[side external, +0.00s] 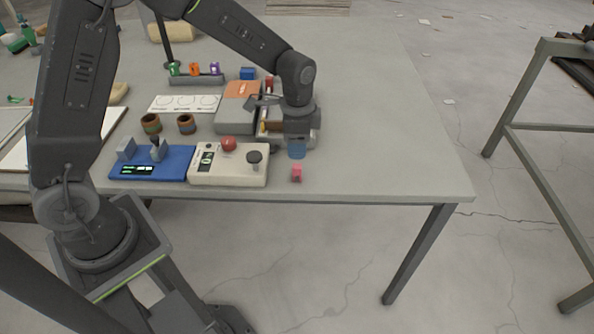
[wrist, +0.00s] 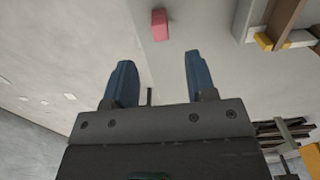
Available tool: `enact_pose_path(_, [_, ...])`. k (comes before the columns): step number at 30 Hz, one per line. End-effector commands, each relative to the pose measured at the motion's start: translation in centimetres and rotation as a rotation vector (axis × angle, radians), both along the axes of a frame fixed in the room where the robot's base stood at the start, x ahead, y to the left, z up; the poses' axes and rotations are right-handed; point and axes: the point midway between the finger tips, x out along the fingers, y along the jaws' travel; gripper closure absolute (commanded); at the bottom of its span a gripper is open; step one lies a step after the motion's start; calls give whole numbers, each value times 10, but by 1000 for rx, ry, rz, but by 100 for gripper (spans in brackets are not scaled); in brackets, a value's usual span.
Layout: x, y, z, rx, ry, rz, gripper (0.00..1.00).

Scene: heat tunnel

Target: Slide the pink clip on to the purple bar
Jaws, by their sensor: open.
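The pink clip (side external: 297,173) is a small block on the grey table near its front edge. In the wrist view the pink clip (wrist: 160,24) lies beyond my fingertips, roughly between their lines. My gripper (side external: 297,152) points down above and just behind the clip, apart from it. In the wrist view my gripper (wrist: 156,62) has its two blue fingers spread with nothing between them. A purple piece (side external: 215,68) stands at the right end of a grey rack at the back; its exact shape is too small to tell.
Green (side external: 174,69) and orange (side external: 195,69) pieces share the grey rack (side external: 197,80). A white box with a red knob (side external: 228,144) and a blue device (side external: 180,170) stand left of the clip. A grey machine (side external: 236,119) stands behind. The table's right side (side external: 400,130) is clear.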

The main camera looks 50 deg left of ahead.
Motion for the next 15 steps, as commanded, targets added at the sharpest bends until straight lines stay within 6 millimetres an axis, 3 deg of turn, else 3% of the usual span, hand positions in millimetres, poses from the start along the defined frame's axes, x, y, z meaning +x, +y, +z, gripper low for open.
enact_pose_path(3, [0,0,-19,0,3,1,49])
enact_pose_path(11, [-1,0,-39,0,1,2,49])
enact_pose_path(15, [-1,1,-59,0,4,2,49])
